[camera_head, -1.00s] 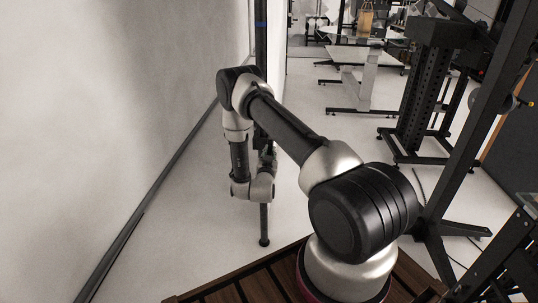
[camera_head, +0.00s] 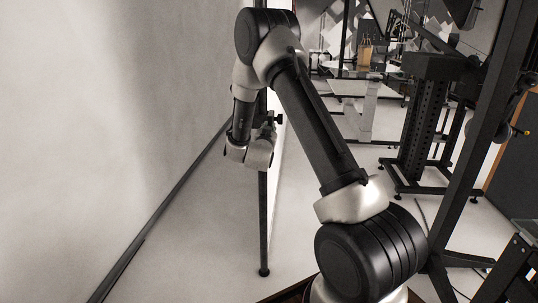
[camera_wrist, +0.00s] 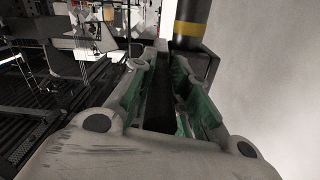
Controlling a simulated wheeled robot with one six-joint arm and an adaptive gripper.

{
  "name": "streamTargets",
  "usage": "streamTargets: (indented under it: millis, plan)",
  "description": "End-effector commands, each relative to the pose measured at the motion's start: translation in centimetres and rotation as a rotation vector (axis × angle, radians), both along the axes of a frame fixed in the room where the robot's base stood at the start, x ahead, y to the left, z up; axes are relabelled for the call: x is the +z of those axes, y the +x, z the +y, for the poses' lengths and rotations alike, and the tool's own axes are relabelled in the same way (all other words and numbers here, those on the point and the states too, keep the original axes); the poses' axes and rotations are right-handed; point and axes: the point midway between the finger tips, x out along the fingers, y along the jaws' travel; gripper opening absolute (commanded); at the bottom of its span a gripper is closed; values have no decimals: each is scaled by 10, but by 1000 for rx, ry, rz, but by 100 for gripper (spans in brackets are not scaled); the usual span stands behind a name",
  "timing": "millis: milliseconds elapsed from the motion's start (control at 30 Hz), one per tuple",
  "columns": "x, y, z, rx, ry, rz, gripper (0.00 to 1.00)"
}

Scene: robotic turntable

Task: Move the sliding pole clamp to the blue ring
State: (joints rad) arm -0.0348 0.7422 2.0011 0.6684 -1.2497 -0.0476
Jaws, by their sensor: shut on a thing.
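The black vertical pole (camera_head: 263,220) stands on the floor beside the white wall. The sliding pole clamp (camera_wrist: 205,62) is a dark block around the pole in the wrist view. A yellow ring (camera_wrist: 188,29) is on the pole just above it. My gripper (camera_wrist: 160,72) has green inner pads and is shut on a dark part of the clamp. In the head view, a small dark part of the clamp (camera_head: 274,118) shows beside the pole, partly behind my wrist. The blue ring is hidden behind my arm in the head view and is not seen in the wrist view.
The white wall (camera_head: 90,130) is close on the left. A black stand (camera_head: 430,125) and a table (camera_head: 355,85) stand at the right and back.

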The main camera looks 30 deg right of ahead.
Motion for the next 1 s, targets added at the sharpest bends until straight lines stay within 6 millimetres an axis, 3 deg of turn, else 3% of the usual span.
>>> streamTargets:
  millis: [33,200,500,700,1000]
  plan:
    - [25,0,-1,-2,-1,-16,0]
    - [84,0,-1,-3,0,-16,0]
    - [164,0,-1,-3,-1,-14,0]
    - [193,0,-1,-2,-2,-12,0]
    - [205,1,-1,-2,-2,-9,0]
